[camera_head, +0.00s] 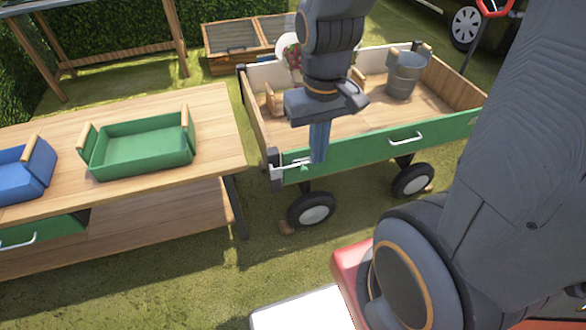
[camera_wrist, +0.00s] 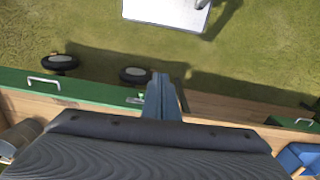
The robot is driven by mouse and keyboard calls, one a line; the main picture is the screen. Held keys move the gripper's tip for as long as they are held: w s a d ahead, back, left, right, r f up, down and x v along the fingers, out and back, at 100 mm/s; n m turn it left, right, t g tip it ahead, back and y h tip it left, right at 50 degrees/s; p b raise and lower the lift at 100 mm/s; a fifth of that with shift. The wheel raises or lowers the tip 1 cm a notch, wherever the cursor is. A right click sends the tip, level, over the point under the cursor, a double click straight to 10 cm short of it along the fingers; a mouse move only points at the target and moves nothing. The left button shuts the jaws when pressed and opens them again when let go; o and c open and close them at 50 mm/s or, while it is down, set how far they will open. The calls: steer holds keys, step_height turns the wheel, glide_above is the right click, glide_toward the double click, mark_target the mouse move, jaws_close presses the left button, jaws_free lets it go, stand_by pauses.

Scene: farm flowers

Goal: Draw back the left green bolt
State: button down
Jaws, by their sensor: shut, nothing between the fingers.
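The left bolt (camera_head: 286,169) is a pale metal bar with a small green knob (camera_head: 304,167), on the left end of the cart's green side board (camera_head: 360,154). My gripper (camera_head: 318,158) points down with its blue-grey fingers shut and empty, just right of the green knob in the head view. In the wrist view the shut fingers (camera_wrist: 161,84) stand beside the bolt (camera_wrist: 135,99), which shows only in part. I cannot tell whether the fingers touch the knob.
The wooden cart holds a metal bucket (camera_head: 404,76). The side board has a white handle (camera_head: 405,138). At left a wooden table (camera_head: 215,135) bears a green tray (camera_head: 140,168) and a blue tray (camera_head: 40,178). Grass lies open in front of the cart.

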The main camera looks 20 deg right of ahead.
steer(key=w+a+f+n+h+b, duration=0.3)
steer(key=w+a+f+n+h, duration=0.1)
steer(key=w+f+n, duration=0.4)
steer(key=w+a+f+n+t+h+b, duration=0.1)
steer(key=w+a+f+n+h+b, duration=0.2)
steer(key=w+a+f+n, duration=0.3)
step_height(320, 180, down, 4)
steer(key=w+n, duration=0.2)
steer(key=n, duration=0.3)
steer(key=shift+r+h, duration=0.15)
steer(key=shift+h, duration=0.25)
steer(key=shift+d+r+x, duration=0.3)
steer(key=shift+d+x, duration=0.05)
steer(key=shift+x, duration=1.8)
steer(key=shift+d+r+x, duration=0.25)
steer(key=shift+d+x, duration=0.05)
steer(key=shift+x, duration=1.9)
steer(key=shift+d+r+x, duration=0.3)
steer(key=shift+d+x, duration=0.05)
steer(key=shift+x, duration=1.8)
steer(key=shift+w, duration=0.15)
